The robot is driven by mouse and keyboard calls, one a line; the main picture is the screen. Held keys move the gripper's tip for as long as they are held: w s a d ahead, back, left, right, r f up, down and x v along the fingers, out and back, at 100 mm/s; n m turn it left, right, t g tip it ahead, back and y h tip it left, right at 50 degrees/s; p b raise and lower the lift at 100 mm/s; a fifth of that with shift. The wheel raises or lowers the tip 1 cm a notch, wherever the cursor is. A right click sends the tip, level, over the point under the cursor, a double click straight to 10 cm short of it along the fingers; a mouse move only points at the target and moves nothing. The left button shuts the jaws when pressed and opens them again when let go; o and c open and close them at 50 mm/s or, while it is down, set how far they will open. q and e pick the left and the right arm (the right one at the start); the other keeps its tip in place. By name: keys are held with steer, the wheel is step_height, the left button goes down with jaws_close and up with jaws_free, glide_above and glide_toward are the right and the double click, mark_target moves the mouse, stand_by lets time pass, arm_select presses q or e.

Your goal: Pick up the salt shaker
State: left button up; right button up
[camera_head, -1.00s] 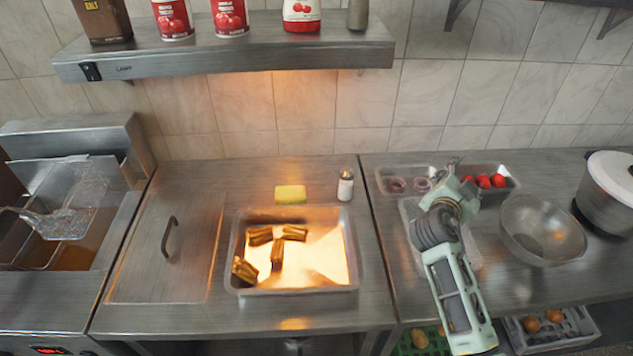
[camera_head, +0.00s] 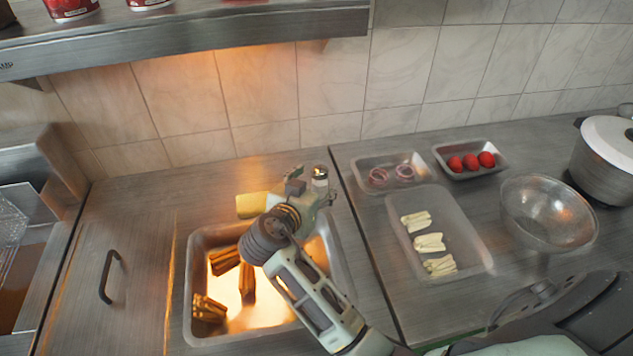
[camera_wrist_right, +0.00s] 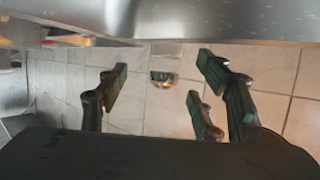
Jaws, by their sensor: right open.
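The salt shaker (camera_head: 320,176), a small clear container with a grey cap, stands on the metal counter behind the heated tray. Its lower part is hidden by my right gripper (camera_head: 312,190). My right gripper reaches over the tray and is close in front of the shaker; whether they touch cannot be told. In the right wrist view its fingers (camera_wrist_right: 160,82) are spread apart. A small silvery thing shows in the gap between them, too unclear to name. My left gripper is not in view.
A yellow block (camera_head: 252,205) lies just left of my right gripper. The heated tray (camera_head: 188,300) holds brown pieces below my arm. A shelf (camera_head: 200,38) overhangs the back.

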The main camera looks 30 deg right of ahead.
mark_target(317, 181)
steer(key=x, duration=0.2)
steer(key=p+x, duration=0.1)
steer(key=x, duration=0.1)
steer(key=shift+w+a, duration=0.2)
steer(key=shift+w, duration=0.15)
steer(key=shift+w+d+f, duration=0.1)
steer(key=shift+w+d, duration=0.05)
steer(key=shift+c, duration=0.3)
steer(key=c, duration=1.1)
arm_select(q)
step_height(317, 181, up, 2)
arm_select(e)
steer(key=c, duration=0.3)
